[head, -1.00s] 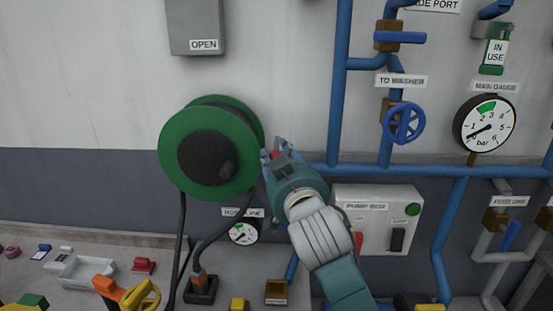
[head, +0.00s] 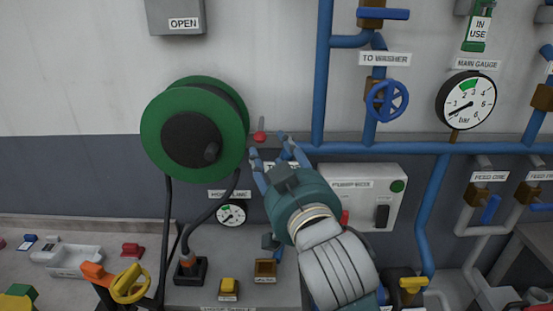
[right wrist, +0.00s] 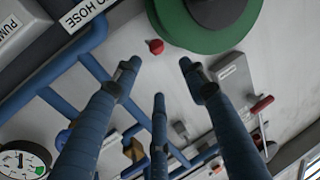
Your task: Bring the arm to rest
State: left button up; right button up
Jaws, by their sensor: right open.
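My right gripper (head: 270,152) is in the middle of the head view, in front of the wall just right of the green hose reel (head: 238,110). Its blue fingers are spread and hold nothing. A small red knob (head: 260,137) shows by the fingertips. In the right wrist view the open fingers (right wrist: 160,80) point toward the wall, with the red knob (right wrist: 155,46) beyond them, apart from them, and the green reel (right wrist: 205,45) at the top. My left gripper is not in view.
The pump box (head: 365,205) is right of my right wrist, partly hidden by it. Blue pipes, a blue valve wheel (head: 387,99) and the main gauge (head: 467,100) are on the right. A bench with a yellow handwheel (head: 130,285) and a white tray (head: 75,262) lies lower left.

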jog(key=shift+v, duration=0.95)
